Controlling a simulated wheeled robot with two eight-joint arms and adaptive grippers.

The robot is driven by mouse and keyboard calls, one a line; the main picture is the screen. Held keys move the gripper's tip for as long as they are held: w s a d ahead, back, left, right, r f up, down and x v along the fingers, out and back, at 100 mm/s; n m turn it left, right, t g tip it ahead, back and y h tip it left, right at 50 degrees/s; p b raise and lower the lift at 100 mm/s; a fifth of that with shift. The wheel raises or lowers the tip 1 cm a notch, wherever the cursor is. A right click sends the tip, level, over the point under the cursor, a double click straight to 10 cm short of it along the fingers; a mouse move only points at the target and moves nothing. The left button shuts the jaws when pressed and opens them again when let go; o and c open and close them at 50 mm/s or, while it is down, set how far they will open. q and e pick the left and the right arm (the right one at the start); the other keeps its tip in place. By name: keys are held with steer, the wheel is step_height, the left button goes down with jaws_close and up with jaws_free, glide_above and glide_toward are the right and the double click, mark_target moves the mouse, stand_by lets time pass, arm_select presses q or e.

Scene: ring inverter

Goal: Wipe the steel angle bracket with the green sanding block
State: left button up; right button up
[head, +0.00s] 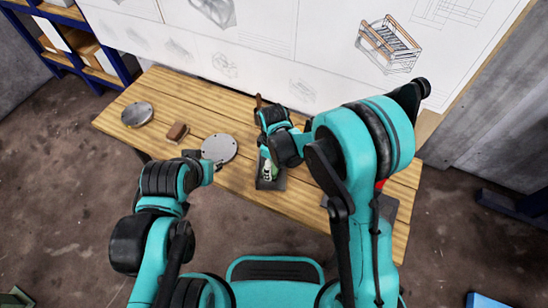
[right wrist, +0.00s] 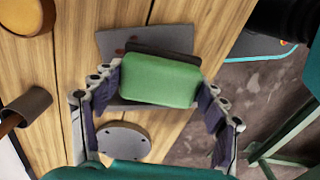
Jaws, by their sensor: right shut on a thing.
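The green sanding block (right wrist: 160,80) is between the two fingers of my right gripper (right wrist: 160,98), which is shut on it. In the head view a little of the green block (head: 267,170) shows under the right gripper (head: 267,160). The grey steel angle bracket (right wrist: 113,42) lies on the table under and behind the block, with small reddish spots on its face. The block covers much of it. In the head view the bracket (head: 270,184) lies near the table's front edge. I cannot tell if block and bracket touch. My left gripper (head: 195,158) is low at the left; its fingers do not show clearly.
A brown-handled tool (head: 258,101) is at the back. A board with drawings (head: 290,40) stands behind. Free wood lies at the back left.

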steer(key=shift+r+p, duration=0.8)
steer(key=shift+r, duration=0.65)
